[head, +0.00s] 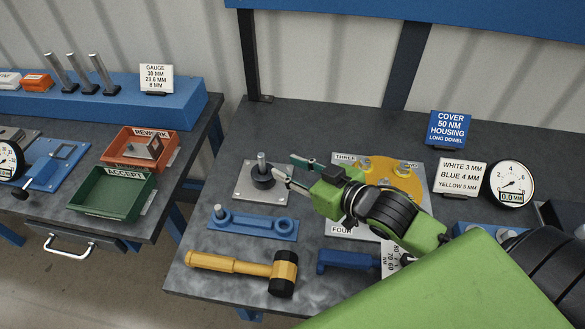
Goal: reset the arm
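My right gripper (284,164) reaches in from the right over the middle of the dark workbench. Its two fingers are spread apart, with nothing visible between them. The fingertips are close to a black round fixture with a metal post (262,172) on a light square plate. I cannot tell whether they touch it. The gripper and wrist hide part of the white board (340,230) marked THREE and FOUR and part of its yellow piece (372,167). My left gripper is not in view.
A yellow mallet (230,264), a blue holder (254,222) and a blue tool (345,259) lie in front. A dial gauge (511,184) and sign cards stand at right. On the left bench are a green ACCEPT bin (112,210) and a red REWORK bin (118,158). A gap separates the benches.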

